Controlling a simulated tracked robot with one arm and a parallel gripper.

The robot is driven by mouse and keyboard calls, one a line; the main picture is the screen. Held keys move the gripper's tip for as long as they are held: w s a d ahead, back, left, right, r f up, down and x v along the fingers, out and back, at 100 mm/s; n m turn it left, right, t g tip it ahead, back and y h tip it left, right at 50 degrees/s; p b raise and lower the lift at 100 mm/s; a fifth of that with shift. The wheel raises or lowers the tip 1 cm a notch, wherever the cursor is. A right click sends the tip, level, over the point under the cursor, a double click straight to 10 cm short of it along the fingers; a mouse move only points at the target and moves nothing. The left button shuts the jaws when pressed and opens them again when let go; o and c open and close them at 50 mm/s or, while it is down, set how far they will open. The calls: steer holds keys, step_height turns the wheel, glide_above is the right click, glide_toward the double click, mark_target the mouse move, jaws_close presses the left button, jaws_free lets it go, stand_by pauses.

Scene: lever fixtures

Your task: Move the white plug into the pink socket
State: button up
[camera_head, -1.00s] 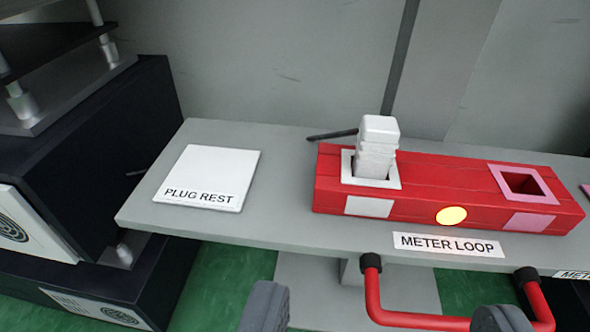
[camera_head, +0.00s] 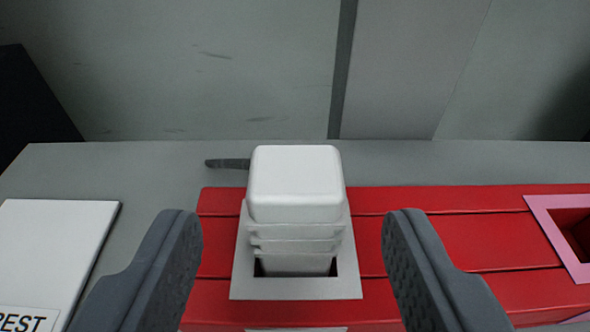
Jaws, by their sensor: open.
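The white plug (camera_head: 296,190) stands upright in the white-framed socket (camera_head: 295,287) of the red block (camera_head: 440,240). Its ribbed lower part goes down into the dark opening. The pink socket (camera_head: 548,235) is at the right edge of the view, partly cut off, and its square opening looks empty. My gripper (camera_head: 294,225) is open. Its two dark grey fingers show on either side of the plug, with a clear gap on both sides in the picture. I cannot tell how far above the block the fingertips are.
A white plug rest plate (camera_head: 50,250) lies on the grey shelf (camera_head: 150,180) at the left. A dark cable stub (camera_head: 228,163) lies behind the plug. A grey wall (camera_head: 200,70) rises behind the shelf. A dark cabinet (camera_head: 30,105) stands at far left.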

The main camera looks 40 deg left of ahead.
mark_target(297, 162)
steer(key=shift+r+b+x, duration=0.2)
steer(key=shift+b+x, duration=0.3)
steer(key=shift+x, duration=0.95)
steer(key=shift+r+b+x, duration=0.2)
steer(key=shift+b+x, duration=0.25)
steer(key=shift+x, duration=1)
steer(key=shift+w, duration=0.1)
steer(key=c, duration=1.1)
